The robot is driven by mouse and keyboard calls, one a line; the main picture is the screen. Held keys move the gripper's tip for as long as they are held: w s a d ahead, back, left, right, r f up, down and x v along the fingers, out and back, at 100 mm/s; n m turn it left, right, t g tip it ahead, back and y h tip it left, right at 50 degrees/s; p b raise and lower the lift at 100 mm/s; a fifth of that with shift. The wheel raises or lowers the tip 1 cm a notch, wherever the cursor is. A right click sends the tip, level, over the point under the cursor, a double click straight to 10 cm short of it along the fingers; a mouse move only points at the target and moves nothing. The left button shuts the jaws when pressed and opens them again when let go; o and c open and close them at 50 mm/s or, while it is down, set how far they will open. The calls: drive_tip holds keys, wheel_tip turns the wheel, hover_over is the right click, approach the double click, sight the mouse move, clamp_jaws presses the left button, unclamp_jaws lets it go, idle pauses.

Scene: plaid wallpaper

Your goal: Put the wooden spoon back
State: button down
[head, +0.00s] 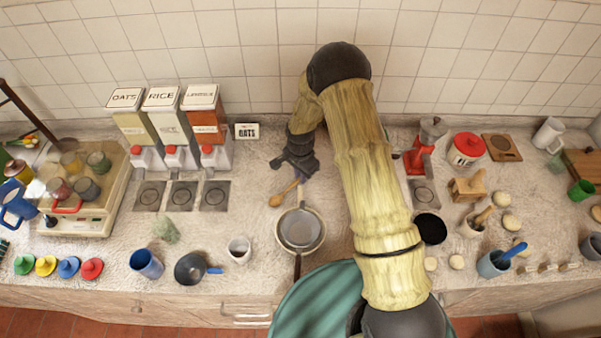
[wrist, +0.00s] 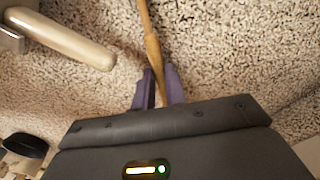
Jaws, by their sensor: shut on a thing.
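My gripper (head: 300,179) is over the spoon's handle end, in front of the tiled wall. In the wrist view the thin wooden handle (wrist: 153,45) runs between the two purple fingers of my gripper (wrist: 158,88), which are shut on it. The spoon is low over the speckled counter; I cannot tell whether it still touches it. My gripper's body hides its near end in the wrist view.
A white mug (head: 239,249) stands left of the pan.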

drive_tip(key=c, duration=1.4)
unclamp_jaws()
drive_tip(key=shift+c, duration=0.2)
wheel_tip(320, 180, up, 12)
drive_tip(key=b, duration=0.4)
